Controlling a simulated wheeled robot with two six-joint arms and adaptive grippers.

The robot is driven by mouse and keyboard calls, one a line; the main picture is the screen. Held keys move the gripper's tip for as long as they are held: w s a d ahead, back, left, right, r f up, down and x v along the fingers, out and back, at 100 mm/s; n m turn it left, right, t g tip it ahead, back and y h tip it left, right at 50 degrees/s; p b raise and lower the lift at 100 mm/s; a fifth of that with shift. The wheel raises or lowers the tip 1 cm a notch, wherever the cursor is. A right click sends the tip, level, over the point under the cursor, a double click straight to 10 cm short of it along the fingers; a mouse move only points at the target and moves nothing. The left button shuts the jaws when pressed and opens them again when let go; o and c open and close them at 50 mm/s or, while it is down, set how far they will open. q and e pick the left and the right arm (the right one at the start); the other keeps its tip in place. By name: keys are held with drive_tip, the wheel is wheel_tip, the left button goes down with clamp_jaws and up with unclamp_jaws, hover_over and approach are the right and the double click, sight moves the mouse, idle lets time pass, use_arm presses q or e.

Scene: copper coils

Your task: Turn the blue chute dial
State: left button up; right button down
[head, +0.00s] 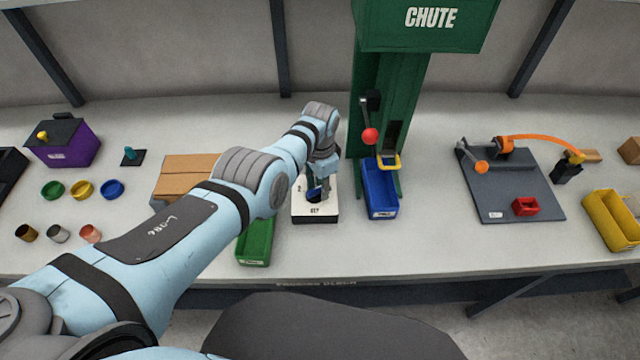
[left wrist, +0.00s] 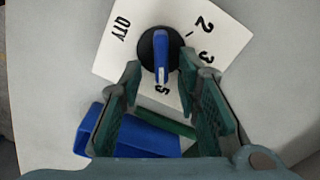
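The blue dial (left wrist: 161,50) is a bar-shaped knob on a black round base in the left wrist view. It sits on a white plate (left wrist: 115,55) marked QTY, 2, 3 and 5. The knob's pale-marked end points down the picture toward the 5. My left gripper (left wrist: 160,66) is open, with a finger on each side of the knob's lower part and visible gaps; I cannot tell its height above the plate. In the head view my left gripper (head: 322,178) is over the white dial box (head: 315,212) and partly hides the dial. My right gripper is not in view.
The green chute (head: 425,90) with a red-knobbed lever (head: 370,136) stands behind the dial. A blue bin (head: 381,195) is right of the dial box and a green bin (head: 255,245) is left. A cardboard box (head: 185,175) lies behind my left arm.

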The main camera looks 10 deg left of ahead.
sight(320, 187)
use_arm(q)
drive_tip(key=shift+w+r, duration=0.1)
drive_tip(key=shift+r, duration=0.55)
wheel_tip(320, 187, up, 11)
drive_tip(key=shift+f, duration=0.15)
